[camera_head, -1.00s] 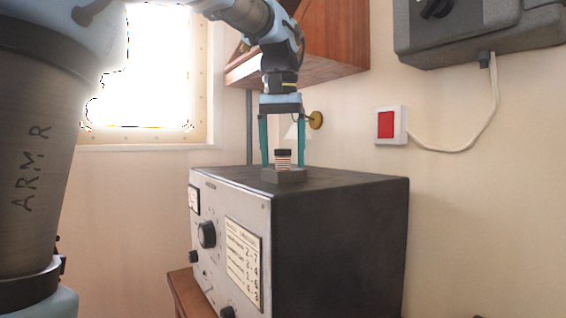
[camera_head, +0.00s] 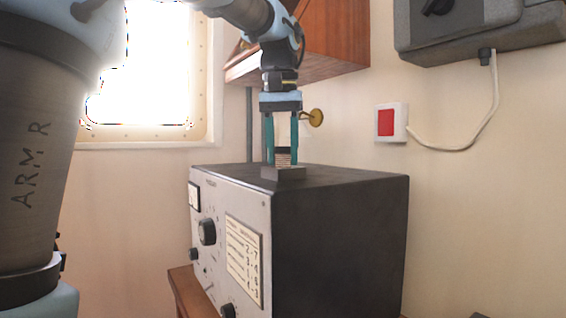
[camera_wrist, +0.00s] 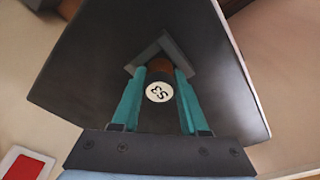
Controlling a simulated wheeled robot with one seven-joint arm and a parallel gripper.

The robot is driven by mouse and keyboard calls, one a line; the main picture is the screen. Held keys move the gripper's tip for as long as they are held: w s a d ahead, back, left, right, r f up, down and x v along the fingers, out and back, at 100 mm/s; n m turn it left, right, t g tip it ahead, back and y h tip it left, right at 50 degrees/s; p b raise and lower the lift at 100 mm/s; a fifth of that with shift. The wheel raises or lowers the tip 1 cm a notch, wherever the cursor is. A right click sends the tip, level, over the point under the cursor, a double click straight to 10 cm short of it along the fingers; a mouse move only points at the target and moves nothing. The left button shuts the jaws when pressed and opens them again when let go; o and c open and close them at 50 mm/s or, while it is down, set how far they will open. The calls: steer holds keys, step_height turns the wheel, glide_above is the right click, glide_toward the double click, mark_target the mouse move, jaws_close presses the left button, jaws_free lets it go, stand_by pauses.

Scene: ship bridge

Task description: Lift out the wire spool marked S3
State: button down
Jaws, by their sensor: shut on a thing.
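The wire spool (camera_head: 283,157) is small, with dark and light bands. It stands upright at a dark grey angled holder (camera_head: 284,174) on top of the metal cabinet. In the wrist view its round white end (camera_wrist: 159,92) reads S3, and the holder (camera_wrist: 160,47) shows as an L-shaped bracket beside it. My gripper (camera_head: 283,158) points straight down with its teal fingers closed on the spool, one on each side. In the wrist view the fingers (camera_wrist: 159,90) flank the spool. Whether the spool's base touches the holder is hidden.
The cabinet (camera_head: 340,215) has knobs and a label plate (camera_head: 244,259) on its front; its top is otherwise clear. A wooden cupboard (camera_head: 335,45) hangs close behind my arm. A red switch (camera_head: 386,122) and a grey box (camera_head: 480,32) are on the right wall.

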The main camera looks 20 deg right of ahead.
stand_by(0.3)
step_height(320, 180, up, 10)
stand_by(0.6)
